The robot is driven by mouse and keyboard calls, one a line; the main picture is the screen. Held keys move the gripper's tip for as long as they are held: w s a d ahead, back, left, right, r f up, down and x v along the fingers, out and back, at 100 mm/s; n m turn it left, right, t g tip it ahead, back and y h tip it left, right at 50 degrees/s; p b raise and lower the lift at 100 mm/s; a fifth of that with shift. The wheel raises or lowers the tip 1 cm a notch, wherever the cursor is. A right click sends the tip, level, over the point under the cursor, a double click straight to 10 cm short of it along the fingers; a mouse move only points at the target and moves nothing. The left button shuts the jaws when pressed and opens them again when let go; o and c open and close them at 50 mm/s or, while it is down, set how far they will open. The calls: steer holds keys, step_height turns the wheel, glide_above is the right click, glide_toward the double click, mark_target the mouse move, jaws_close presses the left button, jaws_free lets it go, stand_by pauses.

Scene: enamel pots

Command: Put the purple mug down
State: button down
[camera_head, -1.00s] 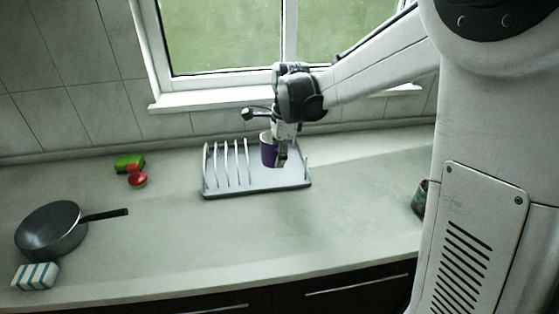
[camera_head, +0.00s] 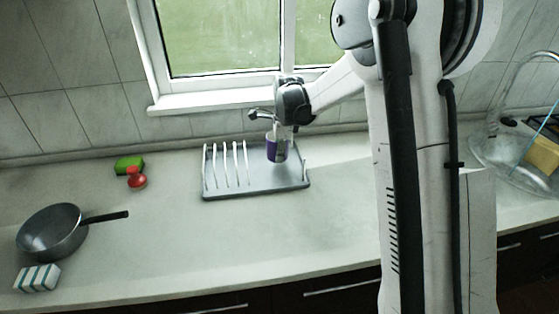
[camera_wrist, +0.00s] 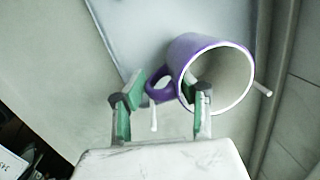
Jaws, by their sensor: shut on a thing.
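The purple mug (camera_head: 275,150) has a white inside and is at the right part of the grey dish rack (camera_head: 257,187) in the head view. In the wrist view the mug (camera_wrist: 222,72) shows its open mouth, with its handle to the left. My gripper (camera_head: 283,152) is at the mug from above. In the wrist view my gripper (camera_wrist: 163,112) has one green-padded finger left of the handle and the other at the mug's rim, shut on the mug. The rack's tray is under the mug; I cannot tell whether they touch.
White rack prongs (camera_head: 226,165) stand just left of the mug. A frying pan (camera_head: 52,232), a striped sponge (camera_head: 38,278), a green sponge (camera_head: 129,165) and a red object (camera_head: 136,179) lie further left. The counter in front of the rack is clear. A sink (camera_head: 515,160) is at right.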

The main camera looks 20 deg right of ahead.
steer(key=shift+w+d+f, duration=0.2)
steer(key=shift+w+f, duration=0.1)
steer(key=shift+w, duration=0.2)
steer(key=shift+f, duration=2)
steer(key=shift+f, duration=0.2)
steer(key=c, duration=1.3)
jaws_free()
steer(key=shift+o, duration=0.2)
steer(key=shift+r, duration=0.15)
